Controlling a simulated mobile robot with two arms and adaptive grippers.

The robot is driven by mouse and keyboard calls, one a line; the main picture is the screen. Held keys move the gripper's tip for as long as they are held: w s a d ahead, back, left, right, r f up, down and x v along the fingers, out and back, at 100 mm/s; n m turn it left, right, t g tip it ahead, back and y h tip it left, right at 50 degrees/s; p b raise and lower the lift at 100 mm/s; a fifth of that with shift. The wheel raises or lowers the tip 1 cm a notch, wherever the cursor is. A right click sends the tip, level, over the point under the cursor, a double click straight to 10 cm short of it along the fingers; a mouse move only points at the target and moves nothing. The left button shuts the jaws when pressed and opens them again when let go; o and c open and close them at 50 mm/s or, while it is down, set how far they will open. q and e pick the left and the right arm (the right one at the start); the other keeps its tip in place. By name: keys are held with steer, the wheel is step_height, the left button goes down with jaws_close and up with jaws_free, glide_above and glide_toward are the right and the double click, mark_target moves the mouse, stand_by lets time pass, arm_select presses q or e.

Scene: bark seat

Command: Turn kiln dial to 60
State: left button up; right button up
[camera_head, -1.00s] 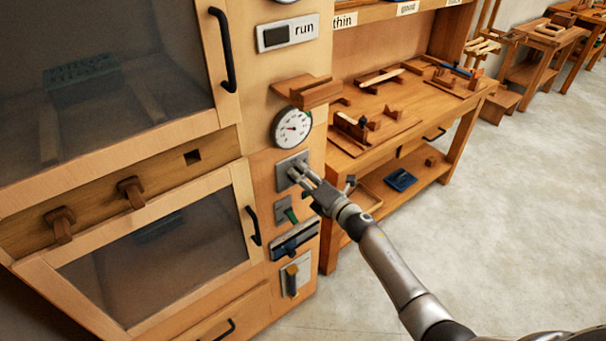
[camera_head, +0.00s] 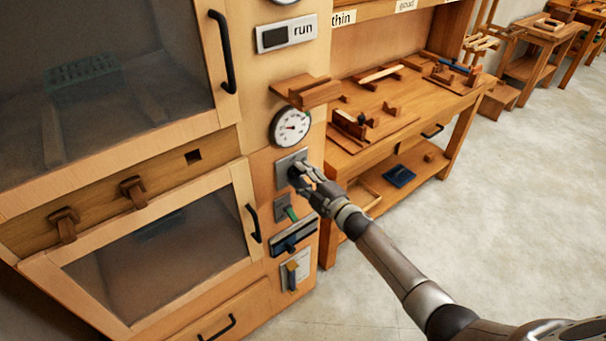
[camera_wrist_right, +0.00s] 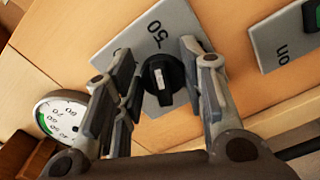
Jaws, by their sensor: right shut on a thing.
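The kiln dial is a black round knob (camera_wrist_right: 163,82) with a pale pointer mark, on a grey plate (camera_wrist_right: 118,50) marked "50". In the head view the plate (camera_head: 284,163) is on the kiln's front panel below the round gauge, and the gripper mostly hides the knob. My right gripper (camera_head: 299,173) is at the plate, shut on the dial. In the right wrist view the knob sits between its fingers (camera_wrist_right: 160,64). The round white gauge (camera_head: 290,127) has a needle; its exact reading is too small to tell. My left gripper is not in view.
A small wooden ledge (camera_head: 307,92) juts out above the gauge. Kiln door handles (camera_head: 253,224) are to the left, a workbench (camera_head: 420,115) to the right. Open floor (camera_head: 500,220) lies at right.

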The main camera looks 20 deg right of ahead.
steer(key=m, duration=0.8)
steer(key=a+f+m+p, duration=0.1)
steer(key=m, duration=0.4)
steer(key=shift+s, duration=0.2)
stand_by(0.5)
steer(key=o, duration=0.9)
steer(key=shift+r, duration=0.1)
steer(key=v, duration=1.2)
